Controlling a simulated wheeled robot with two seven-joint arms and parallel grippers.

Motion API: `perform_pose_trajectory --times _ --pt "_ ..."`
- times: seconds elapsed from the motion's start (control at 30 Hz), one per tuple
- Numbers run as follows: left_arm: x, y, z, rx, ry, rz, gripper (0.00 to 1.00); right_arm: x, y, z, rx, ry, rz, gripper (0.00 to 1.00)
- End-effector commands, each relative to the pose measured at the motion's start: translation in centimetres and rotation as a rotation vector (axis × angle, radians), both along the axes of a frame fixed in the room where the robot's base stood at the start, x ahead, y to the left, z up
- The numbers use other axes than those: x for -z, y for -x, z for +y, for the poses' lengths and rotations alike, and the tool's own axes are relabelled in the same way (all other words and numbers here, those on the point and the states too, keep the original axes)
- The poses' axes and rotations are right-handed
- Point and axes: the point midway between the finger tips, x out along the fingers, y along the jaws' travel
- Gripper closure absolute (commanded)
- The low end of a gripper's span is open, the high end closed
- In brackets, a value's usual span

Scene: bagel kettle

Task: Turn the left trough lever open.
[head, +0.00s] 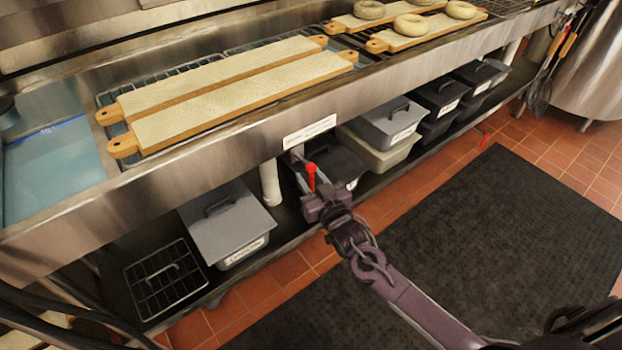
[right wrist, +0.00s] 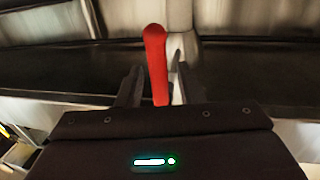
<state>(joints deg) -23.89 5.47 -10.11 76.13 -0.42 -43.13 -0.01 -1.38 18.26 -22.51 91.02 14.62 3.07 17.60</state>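The red lever (head: 311,176) stands upright below the front of the steel trough, by the white label. In the right wrist view the red lever (right wrist: 156,62) rises between the two fingers. My right gripper (head: 306,180) is at the lever in the head view. In the right wrist view my right gripper (right wrist: 158,88) has its fingers apart, one on each side of the lever, with narrow gaps showing. The lever's lower end is hidden behind the gripper body. My left gripper is not in view.
The steel trough (head: 235,147) holds long boards (head: 220,85) and blue water (head: 55,165). Lidded bins (head: 225,222) stand on the shelf below, beside a white pipe (head: 270,184). A dark mat (head: 480,240) covers open floor.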

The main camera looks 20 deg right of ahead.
Motion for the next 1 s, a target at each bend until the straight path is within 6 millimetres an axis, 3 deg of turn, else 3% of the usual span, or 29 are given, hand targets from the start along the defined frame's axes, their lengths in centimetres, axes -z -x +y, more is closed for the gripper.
perform_pose_trajectory --times 0.13,0.4,1.0 --pt "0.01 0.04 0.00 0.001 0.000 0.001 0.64 0.03 0.03 0.01 0.000 0.000 0.001 0.66" --pt "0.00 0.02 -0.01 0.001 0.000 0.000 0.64 0.03 0.04 -0.01 0.000 0.000 0.001 1.00" --pt "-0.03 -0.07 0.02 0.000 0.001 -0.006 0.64 0.06 -0.08 -0.37 0.001 0.085 -0.029 1.00"
